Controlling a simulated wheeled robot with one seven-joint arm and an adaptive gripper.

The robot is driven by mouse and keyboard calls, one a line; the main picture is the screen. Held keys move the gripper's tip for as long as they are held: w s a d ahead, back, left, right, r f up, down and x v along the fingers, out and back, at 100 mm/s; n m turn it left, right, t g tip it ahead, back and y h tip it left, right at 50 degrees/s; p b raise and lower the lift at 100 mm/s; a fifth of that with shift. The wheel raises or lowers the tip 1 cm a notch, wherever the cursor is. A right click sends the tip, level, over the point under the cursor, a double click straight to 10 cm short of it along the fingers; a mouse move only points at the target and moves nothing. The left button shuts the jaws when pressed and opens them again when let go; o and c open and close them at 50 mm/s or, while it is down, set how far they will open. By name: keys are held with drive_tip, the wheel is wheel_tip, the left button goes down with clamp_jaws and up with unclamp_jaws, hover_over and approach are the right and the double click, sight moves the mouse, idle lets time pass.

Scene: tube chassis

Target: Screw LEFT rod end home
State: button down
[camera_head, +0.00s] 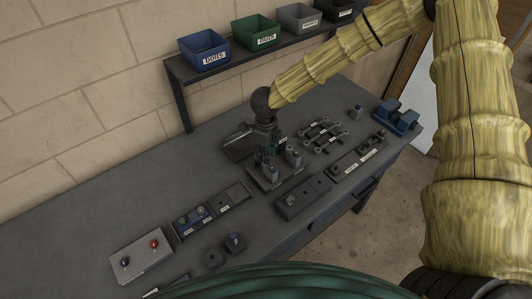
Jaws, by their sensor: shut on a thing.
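My gripper (270,152) points down over a dark fixture (262,184) in the middle of the bench. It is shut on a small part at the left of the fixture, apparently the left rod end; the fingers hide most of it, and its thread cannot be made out. A grey upright post (294,156) stands at the right of the fixture, apart from the fingers. Several dark links with round ends (323,133) lie on the bench to the right of the gripper.
A control box with a red button (154,244) and small labelled trays (192,219) lie front left. A dark block with holes (302,197) sits right of the fixture. A blue cradle (396,116) stands far right. A shelf with bins (255,33) is behind. The left bench is clear.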

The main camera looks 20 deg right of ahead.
drive_tip(key=shift+n, duration=0.8)
drive_tip(key=n, duration=0.3)
drive_tip(key=shift+f, duration=0.1)
drive_tip(key=shift+n, duration=1.1)
drive_tip(key=shift+n, duration=2.5)
